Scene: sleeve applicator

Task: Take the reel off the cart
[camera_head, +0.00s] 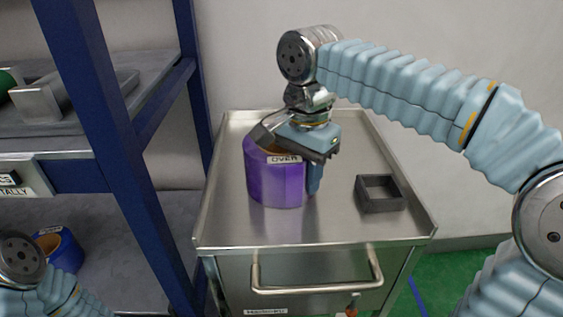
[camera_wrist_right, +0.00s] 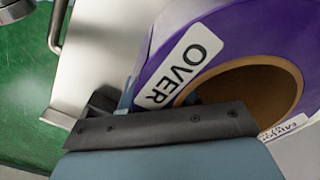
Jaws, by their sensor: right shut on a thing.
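A purple reel (camera_head: 277,184) with a white label reading "OVER" stands on the steel top of the cart (camera_head: 332,228), left of its middle. In the right wrist view the purple reel (camera_wrist_right: 218,42) fills the upper right, with its brown core open. My right gripper (camera_head: 305,165) comes down from above and is shut on the reel's wall at its right side. In the head view I cannot tell whether the reel touches the cart top. Part of my left arm shows at the lower left, but its gripper is out of view.
A small dark square holder (camera_head: 380,192) sits on the cart top, right of the reel. The cart has a front handle (camera_head: 318,289). A blue-framed shelf (camera_head: 115,150) stands close on the left, with a blue reel (camera_head: 60,248) on its lower level.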

